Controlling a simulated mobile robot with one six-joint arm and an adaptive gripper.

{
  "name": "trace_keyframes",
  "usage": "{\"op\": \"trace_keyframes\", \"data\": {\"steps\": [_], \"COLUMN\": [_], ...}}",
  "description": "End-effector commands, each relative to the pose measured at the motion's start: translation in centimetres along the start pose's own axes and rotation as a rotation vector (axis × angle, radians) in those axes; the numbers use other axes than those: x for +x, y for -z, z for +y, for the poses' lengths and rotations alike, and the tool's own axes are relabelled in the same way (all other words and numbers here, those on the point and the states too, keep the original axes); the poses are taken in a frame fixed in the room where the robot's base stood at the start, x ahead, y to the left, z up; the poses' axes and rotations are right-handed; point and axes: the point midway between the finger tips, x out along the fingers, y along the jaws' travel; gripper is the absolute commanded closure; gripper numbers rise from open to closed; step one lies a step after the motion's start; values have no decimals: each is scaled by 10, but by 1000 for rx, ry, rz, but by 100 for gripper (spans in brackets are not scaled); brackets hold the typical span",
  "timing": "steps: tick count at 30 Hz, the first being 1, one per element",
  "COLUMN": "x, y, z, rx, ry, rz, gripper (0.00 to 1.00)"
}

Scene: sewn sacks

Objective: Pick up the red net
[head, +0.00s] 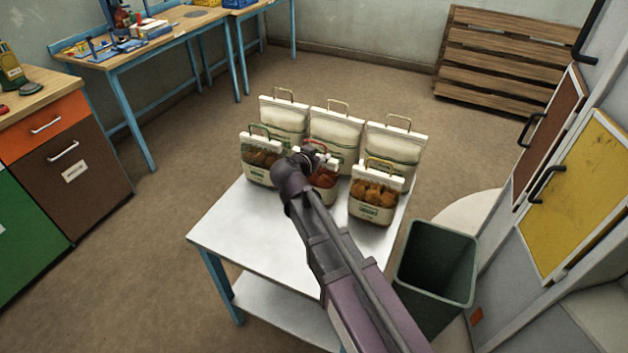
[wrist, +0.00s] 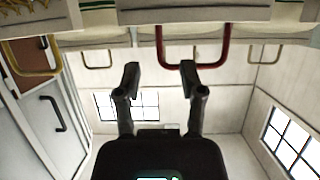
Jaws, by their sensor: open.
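The red net (head: 324,190) is the sack with a red handle in the middle of the front row on the white table, partly hidden behind my arm. Its front shows reddish contents. In the wrist view its red handle (wrist: 226,48) hangs from the top of the picture. My gripper (wrist: 160,72) is open and empty, with its fingertips close to that handle. The right finger overlaps the handle's bar in the picture; I cannot tell whether they touch. In the head view my gripper (head: 306,158) is over the front of the red net.
A green-handled sack (head: 259,172) stands left of it and a yellow-handled sack (head: 373,204) right. Several pale sacks with tan handles (head: 335,135) stand behind. The table's front (head: 255,240) is bare. A dark green bin (head: 437,268) stands right of the table.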

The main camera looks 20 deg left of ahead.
Motion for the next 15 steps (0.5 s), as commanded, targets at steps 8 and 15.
{"op": "trace_keyframes", "data": {"steps": [8,15], "x": [22,48], "y": [-4,-4], "z": [-1,0], "rx": [1,0], "ry": [0,-1], "rz": [0,0], "gripper": [49,49]}}
